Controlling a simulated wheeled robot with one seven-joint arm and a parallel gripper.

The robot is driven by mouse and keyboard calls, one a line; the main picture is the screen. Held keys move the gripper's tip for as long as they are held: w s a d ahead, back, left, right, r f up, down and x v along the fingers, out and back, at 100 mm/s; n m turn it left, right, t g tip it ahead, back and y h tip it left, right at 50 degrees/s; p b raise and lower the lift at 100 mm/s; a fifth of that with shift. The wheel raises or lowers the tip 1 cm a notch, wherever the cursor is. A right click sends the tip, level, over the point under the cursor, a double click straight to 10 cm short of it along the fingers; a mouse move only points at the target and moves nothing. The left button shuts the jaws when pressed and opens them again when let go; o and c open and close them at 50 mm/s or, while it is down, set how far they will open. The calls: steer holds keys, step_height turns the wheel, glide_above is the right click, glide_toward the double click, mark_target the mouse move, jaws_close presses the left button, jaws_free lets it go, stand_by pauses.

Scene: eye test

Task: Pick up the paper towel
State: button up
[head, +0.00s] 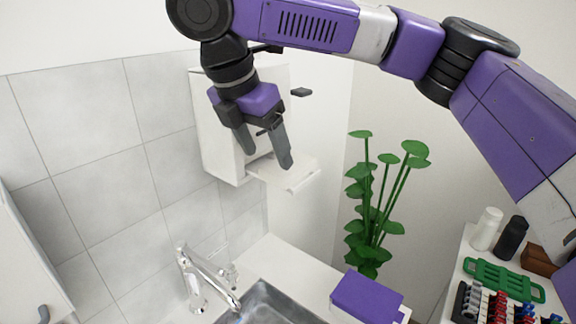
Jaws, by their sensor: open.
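A white paper towel (296,176) sticks out from the lower front of a white wall dispenser (213,140). My gripper (267,158) hangs in front of the dispenser, pointing down, with its two dark fingers apart. The fingertips appear close to the towel's upper left part in the picture. I cannot tell whether they touch it or how far in front of it they are. Nothing shows held between the fingers. The gripper and wrist hide part of the dispenser's front.
Below are a chrome faucet (196,280) and a metal sink (265,305). A green plant (372,205) stands right of the dispenser, behind a purple box (366,298). At right, a table holds white and black bottles (487,229) and a green rack (503,279).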

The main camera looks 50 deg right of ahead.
mark_target(279, 169)
steer(key=d+f+p, duration=0.1)
steer(key=d+f, duration=0.2)
steer(key=shift+d+f, duration=0.25)
steer(key=shift+f, duration=0.15)
steer(key=shift+d+f, duration=0.15)
steer(key=shift+f, duration=0.3)
steer(key=c, duration=1)
